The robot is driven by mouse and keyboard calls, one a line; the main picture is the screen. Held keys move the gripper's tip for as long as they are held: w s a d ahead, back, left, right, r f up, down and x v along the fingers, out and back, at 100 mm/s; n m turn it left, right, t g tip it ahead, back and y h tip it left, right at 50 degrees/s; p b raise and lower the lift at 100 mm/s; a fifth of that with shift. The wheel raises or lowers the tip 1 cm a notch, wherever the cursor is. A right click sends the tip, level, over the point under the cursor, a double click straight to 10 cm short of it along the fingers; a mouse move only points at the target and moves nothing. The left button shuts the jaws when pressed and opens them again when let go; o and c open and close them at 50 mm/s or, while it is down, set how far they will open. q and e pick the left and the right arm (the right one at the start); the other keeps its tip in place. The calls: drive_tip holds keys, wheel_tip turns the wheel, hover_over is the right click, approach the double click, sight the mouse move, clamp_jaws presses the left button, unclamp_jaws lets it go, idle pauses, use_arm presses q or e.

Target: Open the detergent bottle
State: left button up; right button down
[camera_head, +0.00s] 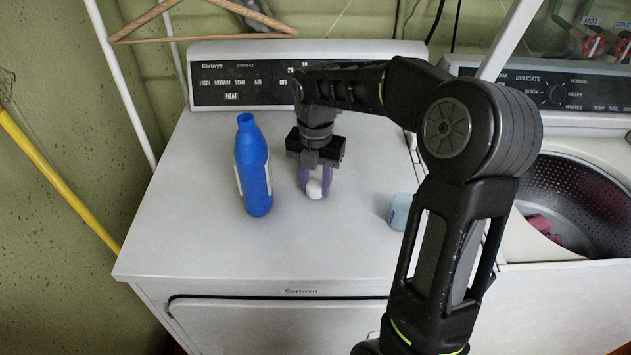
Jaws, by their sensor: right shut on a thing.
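A blue detergent bottle (253,168) stands upright on the white dryer top, with its narrow neck uncovered and a pale label on its side. My right gripper (315,184) points down just right of the bottle, apart from it. Its purple-tinted fingers are shut on a small white cap (314,190), which is low, close to the dryer top. I cannot tell whether the cap touches the surface. My left gripper is not in view.
The dryer top (210,240) is mostly clear. A light blue container (400,211) stands at its right, partly hidden by my right arm. The control panel (240,85) rises behind. An open washer (585,195) with pink cloth inside is at right. A wooden hanger (205,38) hangs at top left.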

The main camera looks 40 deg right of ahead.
sight(315, 184)
drive_tip(key=shift+f, duration=0.2)
drive_tip(key=c, duration=1)
unclamp_jaws()
drive_tip(key=shift+r, duration=0.1)
drive_tip(key=shift+o, duration=0.2)
drive_tip(key=shift+r, duration=0.1)
wheel_tip(315, 184, up, 10)
drive_tip(key=shift+f, duration=0.25)
wheel_tip(315, 184, up, 3)
drive_tip(key=shift+f+p, duration=0.2)
drive_tip(key=shift+p, duration=0.85)
